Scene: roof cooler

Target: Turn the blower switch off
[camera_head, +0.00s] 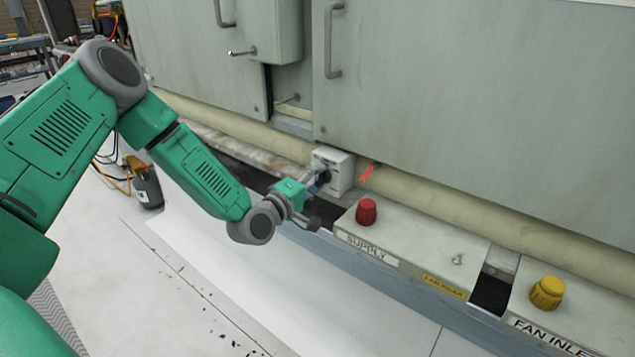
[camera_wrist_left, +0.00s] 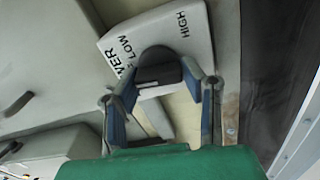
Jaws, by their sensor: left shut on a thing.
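The blower switch box (camera_head: 334,169) is a small pale grey box low on the cooler, beside the beige pipe. In the left wrist view its face (camera_wrist_left: 168,32) carries the words LOW and HIGH and part of a longer word. The dark rotary knob (camera_wrist_left: 158,70) sits between the fingers of my left gripper (camera_wrist_left: 160,88). My left gripper (camera_head: 318,182) is shut on this knob, with the fingers on either side of it. The knob's exact pointing direction is hard to tell. My right gripper is in neither view.
A panel labelled SUPPLY (camera_head: 400,243) with a red knob (camera_head: 366,211) is right of the gripper. A yellow knob (camera_head: 547,291) is on the FAN INLET panel. The beige pipe (camera_head: 450,203) and grey cabinet doors (camera_head: 470,110) stand behind. White floor (camera_head: 220,260) lies in front.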

